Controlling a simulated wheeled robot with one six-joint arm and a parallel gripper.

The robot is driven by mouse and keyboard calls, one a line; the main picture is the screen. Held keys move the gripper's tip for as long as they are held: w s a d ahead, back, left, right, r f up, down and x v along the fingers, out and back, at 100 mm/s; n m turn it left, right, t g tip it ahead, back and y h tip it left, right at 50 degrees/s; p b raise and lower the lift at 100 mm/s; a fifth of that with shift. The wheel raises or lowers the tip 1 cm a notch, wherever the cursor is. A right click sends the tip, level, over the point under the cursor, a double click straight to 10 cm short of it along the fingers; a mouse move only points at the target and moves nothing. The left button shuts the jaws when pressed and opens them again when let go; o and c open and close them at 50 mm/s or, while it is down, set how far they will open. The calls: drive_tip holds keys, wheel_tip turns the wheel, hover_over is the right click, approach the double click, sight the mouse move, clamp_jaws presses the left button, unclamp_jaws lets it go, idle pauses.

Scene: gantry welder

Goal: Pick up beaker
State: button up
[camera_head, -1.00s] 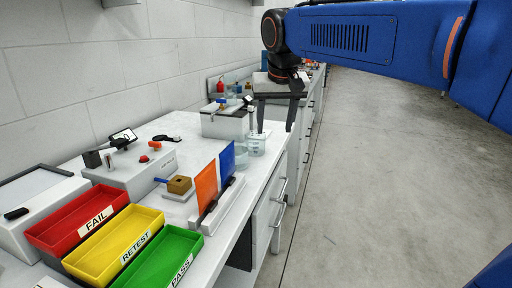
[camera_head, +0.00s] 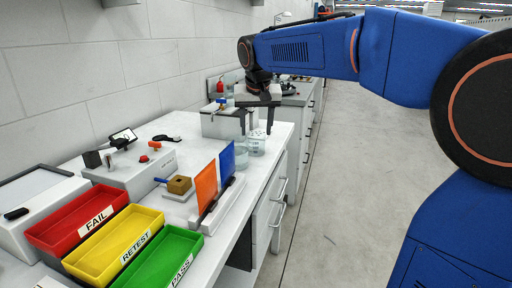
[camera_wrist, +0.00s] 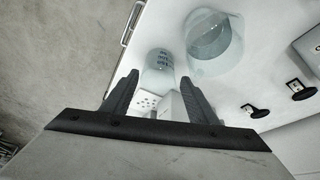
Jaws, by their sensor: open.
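Two clear glass vessels stand on the white bench near its front edge. The smaller, a beaker with blue markings (camera_wrist: 158,66), appears between and just beyond my fingertips in the wrist view; in the head view this beaker (camera_head: 257,148) is below the fingers. The wider glass vessel (camera_wrist: 213,42) is to its right in the wrist view and shows in front of it in the head view (camera_head: 240,157). My gripper (camera_head: 257,131) is open, pointing down above the bench, and also shows in the wrist view (camera_wrist: 159,80). Nothing is held.
A white block with holes (camera_wrist: 147,101) is close by the fingers. A grey-white box (camera_head: 222,124) stands behind the glassware. Orange (camera_head: 205,187) and blue (camera_head: 227,160) panels stand nearer, with red, yellow and green trays (camera_head: 115,244) in front. The floor at right is clear.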

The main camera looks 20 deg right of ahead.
sight(256, 142)
drive_tip(key=shift+w+x, duration=0.15)
drive_tip(key=shift+x, duration=1.9)
drive_tip(key=shift+w+x, duration=0.1)
drive_tip(key=shift+x, duration=1.95)
drive_tip(key=shift+d+r, duration=0.15)
drive_tip(key=shift+r, duration=0.05)
drive_tip(key=c, duration=0.7)
